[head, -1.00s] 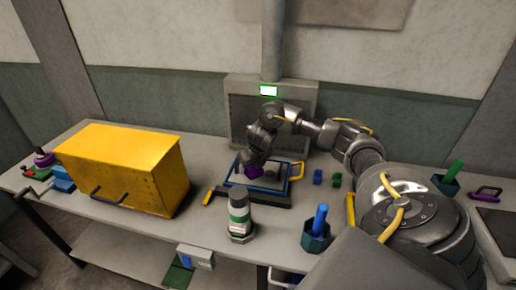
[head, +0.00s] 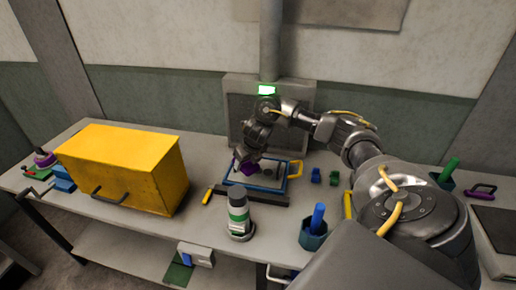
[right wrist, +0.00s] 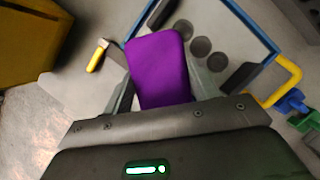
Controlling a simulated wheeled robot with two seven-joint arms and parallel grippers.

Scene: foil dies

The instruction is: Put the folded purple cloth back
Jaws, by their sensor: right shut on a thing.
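The folded purple cloth (head: 249,166) shows in the head view below my right gripper (head: 247,158), over the blue-framed tray (head: 266,188). In the right wrist view the cloth (right wrist: 158,68) is a smooth purple pad between my fingers (right wrist: 175,85). My right gripper is shut on it. The cloth is above the left part of the tray; I cannot tell whether it touches the tray. The tray has a yellow handle (head: 295,169) and several dark round spots (right wrist: 201,46). My left gripper is not in view.
A large yellow box (head: 125,165) stands at left. A grey bottle with a green band (head: 238,212) stands in front of the tray. A yellow-handled tool (head: 207,196) lies left of it.

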